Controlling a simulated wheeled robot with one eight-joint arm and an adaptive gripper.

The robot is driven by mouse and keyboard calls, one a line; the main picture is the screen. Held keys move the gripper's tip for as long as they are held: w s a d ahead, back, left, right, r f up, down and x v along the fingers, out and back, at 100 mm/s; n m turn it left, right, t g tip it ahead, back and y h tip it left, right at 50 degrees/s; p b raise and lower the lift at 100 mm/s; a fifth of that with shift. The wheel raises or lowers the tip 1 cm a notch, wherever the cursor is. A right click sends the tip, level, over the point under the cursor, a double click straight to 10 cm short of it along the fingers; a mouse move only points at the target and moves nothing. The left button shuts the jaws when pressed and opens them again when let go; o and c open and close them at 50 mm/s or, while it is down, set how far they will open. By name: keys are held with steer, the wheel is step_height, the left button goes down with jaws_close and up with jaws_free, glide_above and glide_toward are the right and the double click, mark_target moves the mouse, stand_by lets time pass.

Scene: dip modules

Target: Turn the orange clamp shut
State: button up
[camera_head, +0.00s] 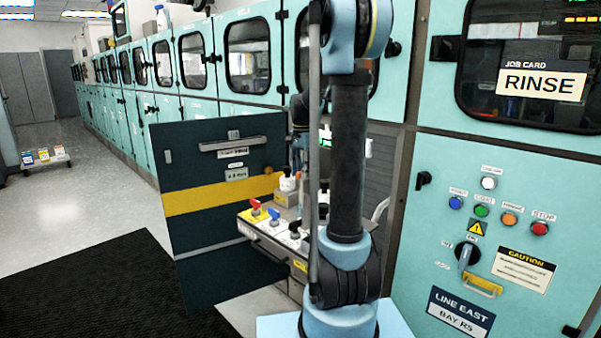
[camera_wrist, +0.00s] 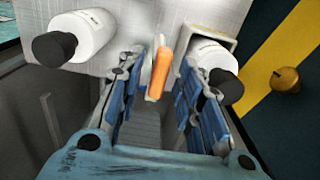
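The orange clamp (camera_wrist: 159,68) shows in the wrist view as a narrow, nearly upright orange handle on a pale base between two white bottles. In the head view a thin orange piece (camera_head: 299,190), apparently the same clamp, stands beside my arm. My gripper (camera_wrist: 160,82) is open, with one blue finger pad on each side of the clamp. A gap shows between the clamp and each finger, so it does not look gripped. In the head view my arm hides most of the gripper and the clamp's surroundings.
White bottles with black caps (camera_wrist: 88,36) (camera_wrist: 213,60) flank the clamp closely. An open dark door (camera_head: 220,245) with a yellow stripe stands left of my arm. A pull-out shelf with red (camera_head: 255,204) and blue (camera_head: 273,214) handles lies between. A control panel (camera_head: 500,185) is at right.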

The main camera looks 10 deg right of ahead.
jaws_close()
steer(key=shift+n, duration=0.4)
steer(key=n, duration=0.3)
steer(key=shift+n, duration=0.4)
steer(key=n, duration=0.4)
steer(key=shift+n, duration=0.3)
steer(key=n, duration=0.8)
steer(key=shift+n, duration=0.3)
